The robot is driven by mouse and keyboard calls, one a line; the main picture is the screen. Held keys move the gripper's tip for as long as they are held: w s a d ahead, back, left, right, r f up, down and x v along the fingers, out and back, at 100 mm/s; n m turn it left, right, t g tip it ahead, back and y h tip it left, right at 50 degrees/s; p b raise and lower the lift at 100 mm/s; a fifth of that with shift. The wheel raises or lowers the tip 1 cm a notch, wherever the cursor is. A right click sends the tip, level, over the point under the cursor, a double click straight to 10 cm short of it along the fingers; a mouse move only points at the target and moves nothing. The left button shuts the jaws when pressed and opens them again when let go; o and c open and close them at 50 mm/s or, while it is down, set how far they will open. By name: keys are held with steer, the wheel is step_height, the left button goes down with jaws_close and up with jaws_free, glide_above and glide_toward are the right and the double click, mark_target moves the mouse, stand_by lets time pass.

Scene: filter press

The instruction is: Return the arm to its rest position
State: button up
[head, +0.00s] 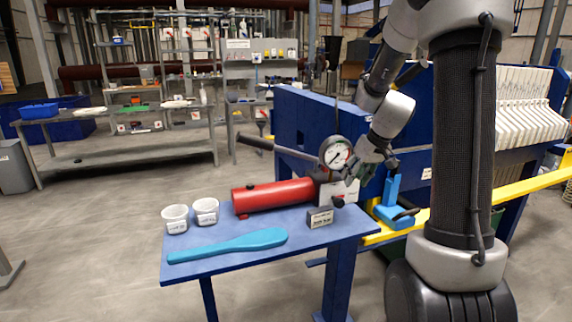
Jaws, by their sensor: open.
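My arm (385,110) rises at the right of the head view and bends down toward the blue table. My gripper (362,168) is at its lower end, just right of the round pressure gauge (335,153) and above the right end of the red cylinder pump (275,196). Its fingers are small and dark here and partly overlap the pump's end block. I see nothing held in it, and it is open. I cannot tell whether it touches the pump. A dark pump handle (256,142) extends up and left from the pump.
The blue table (225,264) also carries two white cups (175,218), a blue paddle (230,245) and a small labelled block (320,217). A light-blue part (393,205) stands right of the table by a yellow rail (520,188). The blue press frame (300,115) stands close behind.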

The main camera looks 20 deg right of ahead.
steer(key=s+a+r, duration=0.3)
steer(key=s, duration=0.5)
steer(key=s+a+r+h, duration=0.1)
steer(key=s+r, duration=0.3)
steer(key=s, duration=0.5)
steer(key=s+a+r, duration=0.4)
steer(key=s, duration=0.5)
steer(key=shift+s+a+r+h, duration=0.2)
steer(key=shift+a+h, duration=0.15)
steer(key=shift+h, duration=0.05)
